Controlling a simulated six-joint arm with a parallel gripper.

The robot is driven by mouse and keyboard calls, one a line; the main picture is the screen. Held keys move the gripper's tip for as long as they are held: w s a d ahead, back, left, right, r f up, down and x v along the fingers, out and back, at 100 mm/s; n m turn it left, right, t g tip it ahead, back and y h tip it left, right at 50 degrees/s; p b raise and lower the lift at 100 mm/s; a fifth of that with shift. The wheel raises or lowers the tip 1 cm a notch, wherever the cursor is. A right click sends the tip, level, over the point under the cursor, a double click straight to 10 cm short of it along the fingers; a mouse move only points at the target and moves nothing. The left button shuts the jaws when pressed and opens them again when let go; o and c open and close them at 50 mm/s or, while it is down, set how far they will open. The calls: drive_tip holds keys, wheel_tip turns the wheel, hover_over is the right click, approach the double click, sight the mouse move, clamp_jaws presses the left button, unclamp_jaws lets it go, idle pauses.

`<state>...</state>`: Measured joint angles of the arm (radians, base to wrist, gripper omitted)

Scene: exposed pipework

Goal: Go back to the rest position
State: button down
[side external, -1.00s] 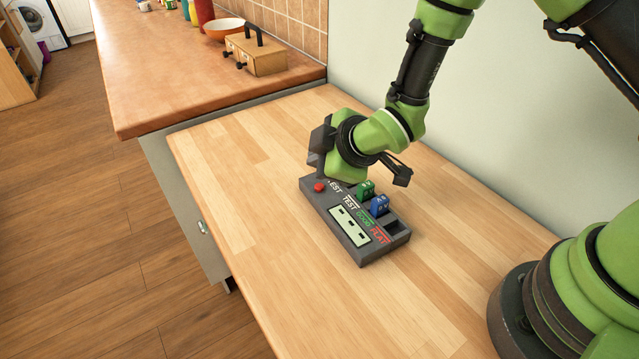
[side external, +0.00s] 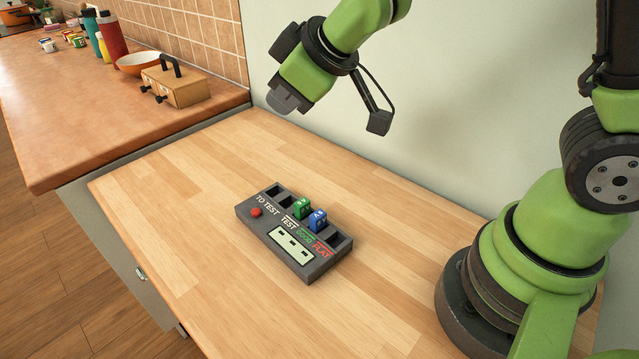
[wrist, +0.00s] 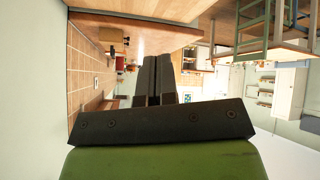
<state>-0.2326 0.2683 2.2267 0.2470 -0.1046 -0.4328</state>
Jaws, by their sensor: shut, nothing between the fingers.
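My gripper (side external: 287,101) is raised in the air above the wooden worktop, clear of everything. Its fingers (wrist: 152,80) are shut together with nothing between them in the wrist view. Below and in front of it stands a dark grey tester box (side external: 262,232) with the labels TO TEST, TEST, GOOD and FLAT. The box has a red button (side external: 256,212) and a pale panel with several dark marks (side external: 292,243). Other slots look empty.
The light wooden worktop (side external: 190,200) is bare around the box. An orange-brown counter (side external: 70,130) at the left holds a wooden case (side external: 178,88), a bowl (side external: 140,62), a red bottle (side external: 111,40) and small jars. A pale wall (side external: 440,130) runs behind my arm.

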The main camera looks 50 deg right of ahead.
drive_tip(key=s+d+r+m, duration=0.1)
drive_tip(key=s+r+m, duration=0.2)
drive_tip(key=s, duration=0.3)
drive_tip(key=s+d+r+m, duration=0.2)
drive_tip(key=s+r+m, duration=0.1)
drive_tip(key=s, duration=0.4)
drive_tip(key=s+d+r+m+g, duration=0.1)
drive_tip(key=s+d+r+m, duration=0.1)
drive_tip(key=s, duration=0.4)
drive_tip(key=shift+s+r+m, duration=0.2)
drive_tip(key=shift+r+m, duration=0.25)
drive_tip(key=shift+m, duration=0.35)
drive_tip(key=shift+w+a, duration=0.1)
drive_tip(key=w+a+f+n+g, duration=0.2)
drive_tip(key=w+a+n+g, duration=0.1)
drive_tip(key=w+n, duration=0.95)
drive_tip(key=w+a+f+n+g, duration=0.3)
drive_tip(key=w+a+f+n, duration=0.1)
drive_tip(key=w+f+n, duration=0.5)
wheel_tip(320, 180, down, 3)
drive_tip(key=shift+w+a+r+n+h, duration=0.1)
drive_tip(key=shift+w+a+n+h, duration=0.25)
drive_tip(key=shift+w+h, duration=0.05)
